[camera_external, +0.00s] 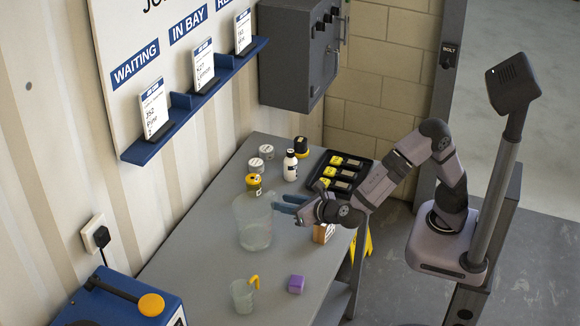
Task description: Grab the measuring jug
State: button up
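A large clear vessel (254,226), wide and see-through like a jug, stands upright on the grey bench. A smaller clear jug (242,297) with a yellow handle-like part stands nearer the bench's front end. Markings are too small to read, so I cannot tell which one is the measuring jug. My gripper (283,203) has blue fingers that point left, just right of the large vessel's rim. The two fingers look apart with nothing seen between them. Whether they touch the rim is unclear.
A purple block (296,284) lies right of the small jug. A black tray (355,163) holds yellow-marked items. A small brown box (322,233) is under my wrist. A blue case (112,303) is front left.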

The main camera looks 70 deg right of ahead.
aim_at(277, 200)
jog(key=shift+p+x, duration=0.6)
jog(key=shift+x, duration=1.95)
jog(key=shift+s+d, duration=0.1)
jog(key=shift+d, duration=0.05)
jog(key=shift+c, duration=0.6)
jog(key=shift+r, duration=0.1)
grip_shut()
